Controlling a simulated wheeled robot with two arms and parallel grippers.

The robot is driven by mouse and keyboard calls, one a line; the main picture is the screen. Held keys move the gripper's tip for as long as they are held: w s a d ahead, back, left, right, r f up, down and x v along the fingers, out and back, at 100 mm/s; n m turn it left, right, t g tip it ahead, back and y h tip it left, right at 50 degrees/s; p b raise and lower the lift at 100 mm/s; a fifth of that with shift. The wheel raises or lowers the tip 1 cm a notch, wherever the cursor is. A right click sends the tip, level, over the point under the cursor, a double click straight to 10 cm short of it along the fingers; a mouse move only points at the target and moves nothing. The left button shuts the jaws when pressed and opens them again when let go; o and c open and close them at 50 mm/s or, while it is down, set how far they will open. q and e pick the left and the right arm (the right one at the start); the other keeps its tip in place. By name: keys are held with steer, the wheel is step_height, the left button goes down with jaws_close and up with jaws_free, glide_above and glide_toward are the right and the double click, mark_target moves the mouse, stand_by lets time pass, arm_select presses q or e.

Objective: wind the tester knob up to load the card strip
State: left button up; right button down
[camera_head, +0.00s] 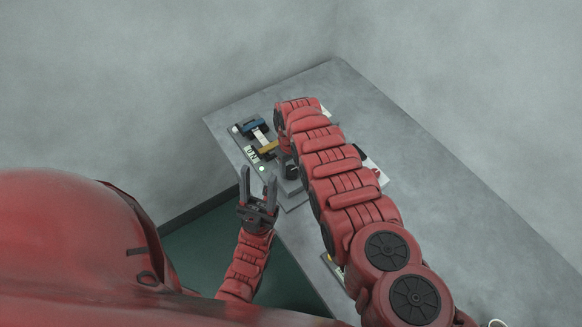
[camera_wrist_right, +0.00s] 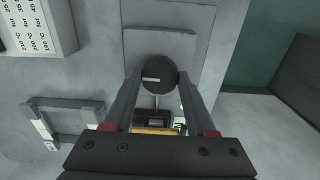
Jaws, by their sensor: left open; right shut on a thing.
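The tester (camera_head: 240,139) sits on the grey table, with a blue clamp (camera_head: 254,125), a yellow clamp (camera_head: 268,147) and a pale card strip (camera_head: 261,136) between them. A green light and a small display reading "UN" show on its front. In the right wrist view the round black knob (camera_wrist_right: 158,68), with a short white mark, sits between the fingers of my right gripper (camera_wrist_right: 158,82), which is shut on it. In the head view my right arm hides much of this area. My left gripper (camera_head: 258,188) is open and empty, before the table's front edge.
A white block with printed numbers (camera_wrist_right: 38,25) and a grey frame (camera_wrist_right: 62,122) stand on the table in the right wrist view. A wall (camera_head: 150,80) rises behind the table.

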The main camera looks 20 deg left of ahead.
steer(key=m, duration=0.4)
steer(key=shift+f+b, duration=0.1)
steer(key=shift+b, duration=0.25)
steer(key=shift+w+m+b, duration=0.1)
steer(key=shift+m+b, duration=0.35)
steer(key=shift+m, duration=0.75)
steer(key=shift+m+b, duration=0.3)
steer(key=shift+m, duration=0.7)
steer(key=shift+c, duration=1.1)
jaws_free()
steer(key=shift+r+b, duration=0.2)
steer(key=shift+b, duration=0.15)
